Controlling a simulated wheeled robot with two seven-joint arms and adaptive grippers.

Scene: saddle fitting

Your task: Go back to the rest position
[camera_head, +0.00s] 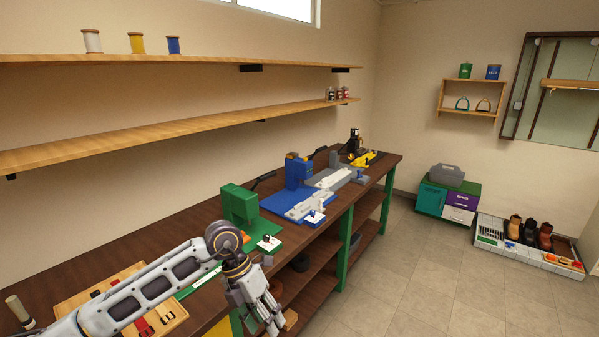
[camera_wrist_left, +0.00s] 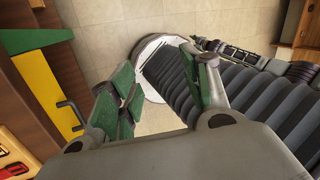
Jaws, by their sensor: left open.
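My left arm comes in from the lower left in the head view, and its gripper (camera_head: 268,315) hangs just off the bench's front edge, pointing down. In the left wrist view the same gripper (camera_wrist_left: 165,95) has its two green-padded fingers apart, with nothing between them. Beyond the fingers are the tiled floor and my own ribbed column and white round base.
The long brown workbench (camera_head: 160,243) carries a green fixture (camera_head: 240,206), a blue fixture (camera_head: 298,172) and a yellow one (camera_head: 365,159). A wooden board (camera_head: 75,300) with tools lies at its near end. Open floor (camera_head: 430,290) lies to the right.

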